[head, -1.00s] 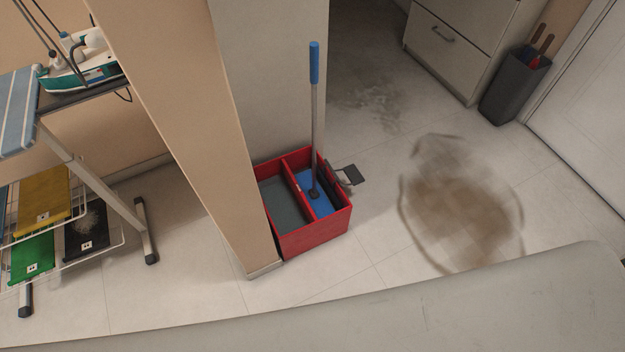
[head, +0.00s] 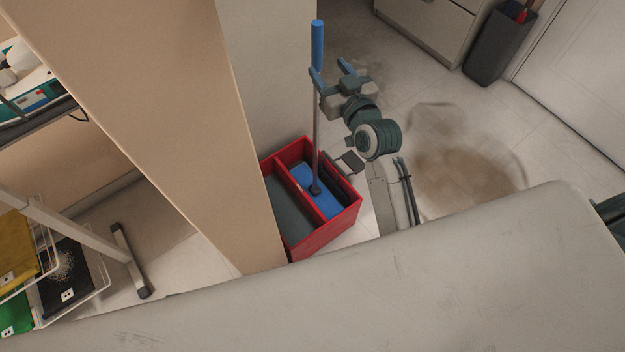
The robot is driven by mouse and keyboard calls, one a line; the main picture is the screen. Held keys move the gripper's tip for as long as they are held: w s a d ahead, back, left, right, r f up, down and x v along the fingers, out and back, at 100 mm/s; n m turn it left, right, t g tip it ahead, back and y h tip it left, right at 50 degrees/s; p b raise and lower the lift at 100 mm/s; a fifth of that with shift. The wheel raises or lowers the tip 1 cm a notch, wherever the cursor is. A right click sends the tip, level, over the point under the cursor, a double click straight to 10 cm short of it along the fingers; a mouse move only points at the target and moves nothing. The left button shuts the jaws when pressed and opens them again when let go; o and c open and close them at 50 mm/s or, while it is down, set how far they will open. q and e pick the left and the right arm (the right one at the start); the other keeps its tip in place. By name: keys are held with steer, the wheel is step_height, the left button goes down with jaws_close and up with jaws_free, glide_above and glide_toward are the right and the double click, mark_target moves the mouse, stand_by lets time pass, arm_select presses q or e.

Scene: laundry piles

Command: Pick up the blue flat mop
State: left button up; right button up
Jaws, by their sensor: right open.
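The blue flat mop (head: 318,45) stands upright in a red bucket (head: 322,238) with two compartments. Its blue grip is at the top of a grey pole, and its blue flat head lies in the right compartment. My right gripper (head: 331,74) is open, with its two blue-tipped fingers pointing up and left. It is beside the pole, just below the blue grip; the left finger overlaps the pole in the picture. I cannot tell whether it touches. My left gripper is not in view.
A beige pillar (head: 160,110) stands directly left of the bucket. A brown stain (head: 465,165) marks the floor at the right. A dark bin (head: 498,45) stands by the white door. A rack with folded cloths (head: 65,275) is at the left.

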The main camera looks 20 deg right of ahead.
mark_target(319, 56)
steer(key=w, duration=0.5)
steer(key=shift+a, duration=0.35)
steer(key=w, duration=0.2)
steer(key=w+p, duration=0.1)
steer(key=w, duration=0.1)
steer(key=shift+w+a+f, duration=0.1)
steer(key=shift+w+a, duration=0.1)
steer(key=shift+w, duration=0.05)
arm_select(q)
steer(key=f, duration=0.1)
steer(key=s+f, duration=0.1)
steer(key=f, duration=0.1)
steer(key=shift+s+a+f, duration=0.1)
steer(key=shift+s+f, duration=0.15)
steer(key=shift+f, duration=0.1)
arm_select(e)
steer(key=shift+c, duration=0.2)
steer(key=c, duration=1.1)
